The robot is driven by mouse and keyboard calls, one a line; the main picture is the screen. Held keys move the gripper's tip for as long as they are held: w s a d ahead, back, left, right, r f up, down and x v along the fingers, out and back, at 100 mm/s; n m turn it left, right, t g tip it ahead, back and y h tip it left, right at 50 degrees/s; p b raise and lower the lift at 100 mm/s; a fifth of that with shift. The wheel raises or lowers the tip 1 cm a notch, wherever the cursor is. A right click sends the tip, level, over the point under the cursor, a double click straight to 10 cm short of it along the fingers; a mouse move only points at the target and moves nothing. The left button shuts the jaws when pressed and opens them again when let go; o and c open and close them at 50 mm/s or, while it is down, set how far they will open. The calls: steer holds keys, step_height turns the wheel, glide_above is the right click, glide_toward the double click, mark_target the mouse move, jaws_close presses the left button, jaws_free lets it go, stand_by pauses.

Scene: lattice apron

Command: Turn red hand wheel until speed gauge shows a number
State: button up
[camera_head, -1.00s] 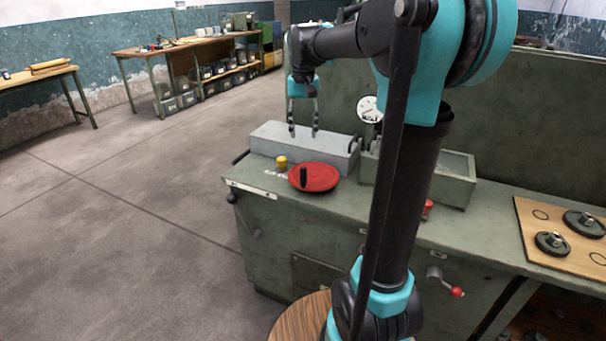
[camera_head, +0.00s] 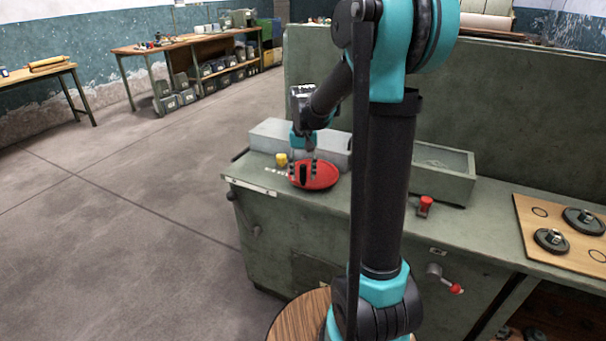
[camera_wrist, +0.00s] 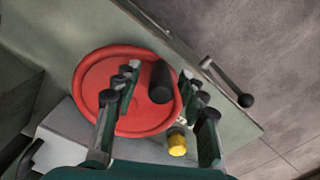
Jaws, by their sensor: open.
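The red hand wheel (camera_head: 322,180) lies flat on the green machine top, with a black upright handle (camera_head: 303,172) near its rim. In the wrist view the wheel (camera_wrist: 95,75) and its handle (camera_wrist: 160,82) show below my gripper. My gripper (camera_head: 302,176) is open above the wheel, its fingers on either side of the handle in the picture. The wrist view shows the open gripper (camera_wrist: 165,85) with the handle between its fingertips; I cannot tell whether they touch it. The speed gauge is not visible now, probably hidden behind my arm.
A yellow knob (camera_head: 281,160) stands left of the wheel, also close by a finger in the wrist view (camera_wrist: 177,143). A grey block (camera_head: 268,134) lies behind. A red knob (camera_head: 425,205), a grey tray (camera_head: 445,172) and a wooden board (camera_head: 560,235) are to the right.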

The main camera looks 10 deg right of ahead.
steer(key=shift+f, duration=0.35)
steer(key=shift+c, duration=0.4)
jaws_close()
